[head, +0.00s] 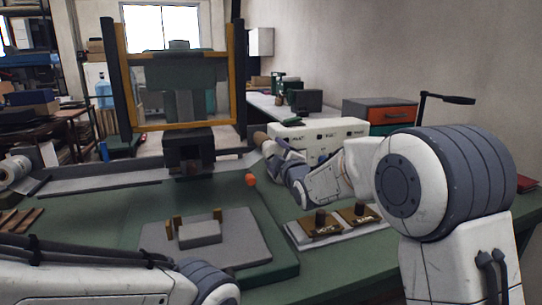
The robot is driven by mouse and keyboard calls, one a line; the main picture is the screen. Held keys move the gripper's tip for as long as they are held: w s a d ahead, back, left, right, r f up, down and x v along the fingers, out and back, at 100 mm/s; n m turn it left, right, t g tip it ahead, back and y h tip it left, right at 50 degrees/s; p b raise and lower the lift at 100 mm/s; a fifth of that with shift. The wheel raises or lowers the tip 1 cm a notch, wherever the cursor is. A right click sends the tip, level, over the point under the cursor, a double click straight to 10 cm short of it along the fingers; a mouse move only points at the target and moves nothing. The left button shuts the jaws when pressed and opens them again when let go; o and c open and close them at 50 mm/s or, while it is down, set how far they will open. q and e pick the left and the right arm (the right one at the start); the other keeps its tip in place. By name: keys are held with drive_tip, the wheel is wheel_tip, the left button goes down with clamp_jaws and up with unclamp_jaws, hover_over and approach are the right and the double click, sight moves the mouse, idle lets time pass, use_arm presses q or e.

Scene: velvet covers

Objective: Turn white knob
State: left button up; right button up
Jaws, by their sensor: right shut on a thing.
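A white control box (337,130) with small dark markings and a blue button stands on the green bench, right of centre. My right arm reaches in from the right, and its gripper (272,150) is at the left end of the box's front. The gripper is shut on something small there. It appears to be the white knob, but the fingers and wrist hide it, so its angle cannot be told. My left arm crosses the bottom left corner, and its gripper is out of view.
An orange ball-like piece (251,180) is just left of my right wrist. Two brown-plated switches (358,217) sit below my forearm. A black and yellow press frame (180,125) stands at the back left.

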drive_tip(key=o, duration=1.1)
drive_tip(key=shift+s+a+r, duration=0.15)
drive_tip(key=shift+a+r, duration=0.2)
drive_tip(key=shift+o, duration=1.1)
drive_tip(key=shift+a, duration=0.1)
drive_tip(key=shift+f, duration=0.1)
drive_tip(key=shift+d+f, duration=0.1)
drive_tip(key=shift+d, duration=0.1)
drive_tip(key=b+v, duration=0.1)
drive_tip(key=v, duration=0.9)
drive_tip(key=shift+s, duration=0.2)
